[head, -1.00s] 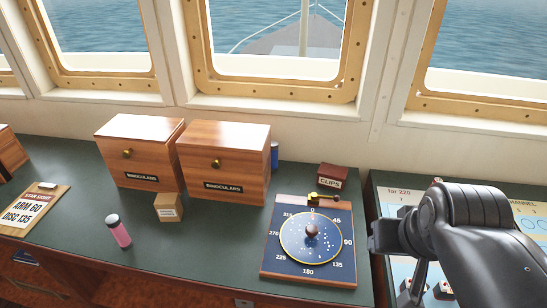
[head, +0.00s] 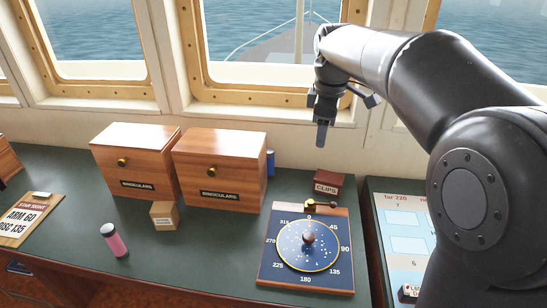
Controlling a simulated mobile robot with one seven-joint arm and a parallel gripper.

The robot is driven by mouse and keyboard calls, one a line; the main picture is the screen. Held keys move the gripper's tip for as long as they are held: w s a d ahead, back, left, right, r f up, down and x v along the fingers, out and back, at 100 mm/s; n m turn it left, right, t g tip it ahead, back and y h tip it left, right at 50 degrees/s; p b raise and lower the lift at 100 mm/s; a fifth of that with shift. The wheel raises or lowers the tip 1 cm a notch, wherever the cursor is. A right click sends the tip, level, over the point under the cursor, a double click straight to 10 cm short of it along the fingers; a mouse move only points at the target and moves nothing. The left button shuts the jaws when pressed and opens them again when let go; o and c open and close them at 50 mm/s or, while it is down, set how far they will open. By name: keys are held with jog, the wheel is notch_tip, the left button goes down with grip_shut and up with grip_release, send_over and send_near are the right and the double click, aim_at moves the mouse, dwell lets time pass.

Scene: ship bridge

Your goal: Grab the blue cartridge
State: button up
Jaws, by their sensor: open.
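The blue cartridge (head: 270,163) stands on the dark green counter behind the right end of the right wooden binoculars box (head: 220,170). Only its right side and top show; the box hides the rest. My gripper (head: 335,122) hangs in the air in front of the window, up and to the right of the cartridge, fingers pointing down. It is open with nothing between its fingers.
Another binoculars box (head: 136,165) stands to the left. A red clips box (head: 328,184) sits right of the cartridge, behind the star disc board (head: 306,250). A chart (head: 405,235) lies at right.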

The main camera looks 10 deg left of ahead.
jog(key=w+a+f+n+g, duration=0.1)
jog(key=w+a+f+n, duration=0.5)
jog(key=w, duration=0.3)
jog(key=n+g, duration=0.1)
jog(key=n, duration=0.5)
send_near(269, 163)
jog(key=shift+w+d+f, duration=0.1)
jog(key=shift+w+d, duration=0.05)
jog(key=shift+w, duration=0.35)
jog(key=shift+w+d+f, duration=0.1)
jog(key=shift+w, duration=0.4)
jog(key=shift+a+f, duration=0.1)
jog(key=shift+f, duration=0.1)
jog(key=f, duration=1)
jog(key=shift+a+f, duration=0.3)
jog(key=shift+f, duration=0.1)
jog(key=shift+c, duration=0.3)
jog(key=c, duration=1.1)
